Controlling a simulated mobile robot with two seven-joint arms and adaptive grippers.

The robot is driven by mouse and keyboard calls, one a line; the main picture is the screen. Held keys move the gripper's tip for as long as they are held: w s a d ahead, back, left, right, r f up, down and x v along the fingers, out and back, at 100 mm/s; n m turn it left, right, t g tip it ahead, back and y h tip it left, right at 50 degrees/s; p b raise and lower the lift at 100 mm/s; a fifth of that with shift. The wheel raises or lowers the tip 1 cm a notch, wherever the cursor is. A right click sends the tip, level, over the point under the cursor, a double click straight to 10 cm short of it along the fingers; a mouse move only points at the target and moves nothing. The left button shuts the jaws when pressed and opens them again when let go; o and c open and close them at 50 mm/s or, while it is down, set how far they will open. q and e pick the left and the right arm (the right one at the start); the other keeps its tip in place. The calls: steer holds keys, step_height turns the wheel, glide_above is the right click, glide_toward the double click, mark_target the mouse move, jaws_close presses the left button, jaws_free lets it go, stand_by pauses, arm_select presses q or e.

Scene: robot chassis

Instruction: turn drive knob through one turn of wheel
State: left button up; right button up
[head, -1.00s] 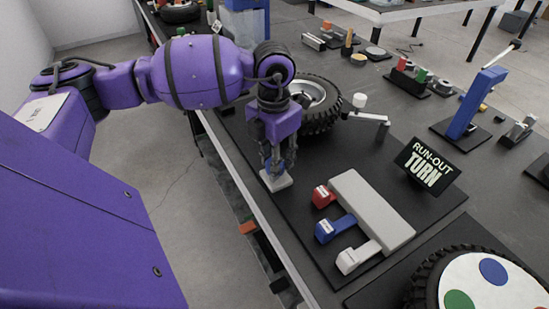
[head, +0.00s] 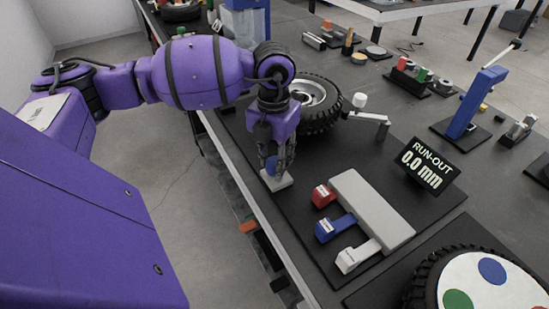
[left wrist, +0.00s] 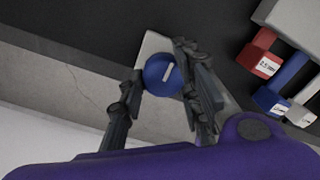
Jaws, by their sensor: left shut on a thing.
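The drive knob is a blue round knob with a white line on top; it shows in the left wrist view (left wrist: 162,75) and in the head view (head: 271,165). It sits on a small pale base (head: 277,182) at the table's near edge. My left gripper (head: 277,160) points down over it, with fingers on both sides, shut on it. The white line is tilted in the left wrist view. The wheel (head: 318,104) with a black knobbly tyre stands behind the gripper and is partly hidden by it. A display (head: 426,165) reads "RUN-OUT 0.0 mm". My right gripper is out of view.
A grey block with red (head: 323,196), blue (head: 335,228) and white (head: 357,257) tagged pieces lies right of the knob. A small arm with a white cylinder (head: 359,100) stands by the tyre. Another wheel with coloured discs (head: 480,285) is at the front right.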

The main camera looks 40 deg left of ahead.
mark_target(272, 160)
arm_select(q)
steer(key=o, duration=0.8)
steer(key=shift+w+a+r, duration=0.15)
steer(key=shift+a+r, duration=0.1)
steer(key=shift+a, duration=0.05)
steer(key=shift+c, duration=0.2)
steer(key=o, duration=0.3)
steer(key=shift+a, duration=0.15)
steer(key=shift+d, duration=0.2)
steer(key=shift+w+r, duration=0.1)
steer(key=shift+r, duration=0.35)
step_height(272, 160, up, 11)
steer(key=shift+s+f, duration=0.2)
steer(key=shift+s, duration=0.15)
